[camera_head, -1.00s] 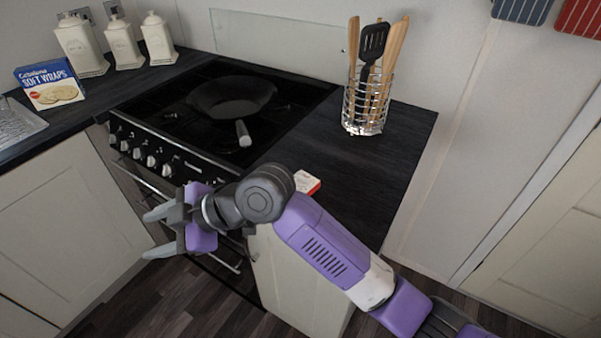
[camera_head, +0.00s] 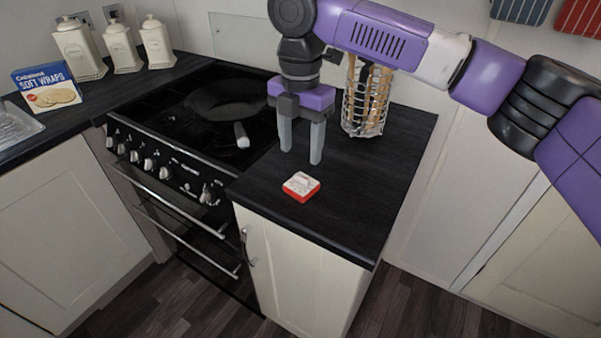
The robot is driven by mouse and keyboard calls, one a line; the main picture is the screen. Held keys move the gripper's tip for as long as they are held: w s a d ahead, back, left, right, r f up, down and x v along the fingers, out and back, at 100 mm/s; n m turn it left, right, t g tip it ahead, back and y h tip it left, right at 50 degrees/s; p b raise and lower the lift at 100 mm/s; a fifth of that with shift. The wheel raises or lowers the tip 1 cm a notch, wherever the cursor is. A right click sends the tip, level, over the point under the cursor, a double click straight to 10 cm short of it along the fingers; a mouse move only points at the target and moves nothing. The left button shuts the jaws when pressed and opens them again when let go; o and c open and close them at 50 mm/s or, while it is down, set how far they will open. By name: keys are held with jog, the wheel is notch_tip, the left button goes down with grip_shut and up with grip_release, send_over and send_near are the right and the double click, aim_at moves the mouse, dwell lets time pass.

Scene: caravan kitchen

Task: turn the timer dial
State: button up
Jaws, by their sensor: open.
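A small square timer (camera_head: 301,186), red at the sides with a white top, lies on the dark worktop near its front edge. A raised light part shows on its top, but it is too small to make out the dial clearly. My gripper (camera_head: 301,157) points down with its two grey fingers apart and nothing between them. In the picture its fingertips are just above and behind the timer, apart from it.
A wire utensil holder (camera_head: 362,112) stands behind my gripper, partly hidden by my arm. The cooker (camera_head: 160,140) with a frying pan (camera_head: 222,98) is to the left. Bare worktop (camera_head: 372,190) lies to the right of the timer.

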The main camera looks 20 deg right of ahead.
aim_at(300, 178)
notch_tip(300, 178, down, 8)
jog(key=shift+r, duration=0.25)
jog(key=shift+c, duration=0.4)
grip_shut()
